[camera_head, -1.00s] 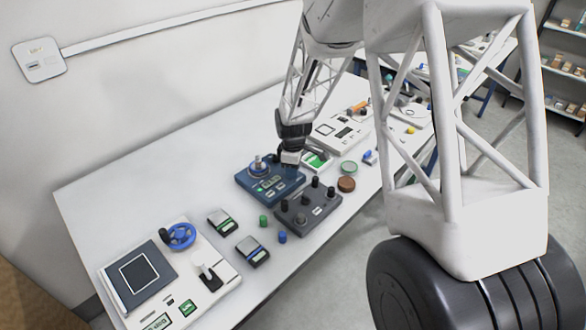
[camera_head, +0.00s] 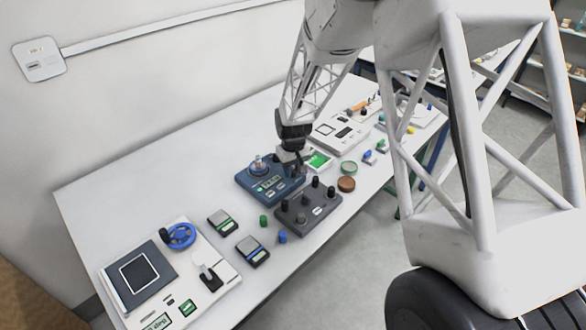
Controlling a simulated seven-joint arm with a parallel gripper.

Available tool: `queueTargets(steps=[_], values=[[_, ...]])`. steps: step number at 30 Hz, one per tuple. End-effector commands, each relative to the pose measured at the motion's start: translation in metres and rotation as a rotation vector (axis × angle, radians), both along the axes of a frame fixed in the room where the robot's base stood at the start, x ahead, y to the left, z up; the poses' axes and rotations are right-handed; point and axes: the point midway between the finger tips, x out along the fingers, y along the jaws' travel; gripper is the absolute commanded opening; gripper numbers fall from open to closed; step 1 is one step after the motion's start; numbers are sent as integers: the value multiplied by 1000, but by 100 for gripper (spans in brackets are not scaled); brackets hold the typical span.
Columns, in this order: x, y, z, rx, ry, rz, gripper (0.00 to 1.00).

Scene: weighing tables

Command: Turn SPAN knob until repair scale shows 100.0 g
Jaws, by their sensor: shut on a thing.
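The blue scale (camera_head: 250,187), which seems to be the repair scale, sits mid-table with a small metal weight (camera_head: 257,165) on its round pan. Its green display (camera_head: 270,183) is lit, but the digits are too small to read. My gripper (camera_head: 296,163) points down at the scale's far right corner. It is shut on what seems to be the SPAN knob; the fingers mostly hide it, and no label can be read.
A dark grey box (camera_head: 322,212) with several black knobs stands close in front of the blue scale. Small scales (camera_head: 222,221) and a blue handwheel (camera_head: 180,236) are at left. The table's back left is clear.

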Motion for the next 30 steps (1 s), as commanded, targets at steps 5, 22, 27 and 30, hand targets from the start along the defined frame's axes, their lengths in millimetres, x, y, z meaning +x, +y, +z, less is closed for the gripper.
queueTargets(steps=[5,22,27,30], values=[[0,0,1,0,-1,-165,7],[0,0,0,0,0,-623,7],[0,0,1,0,0,-684,7],[0,0,1,0,0,-701,7]])
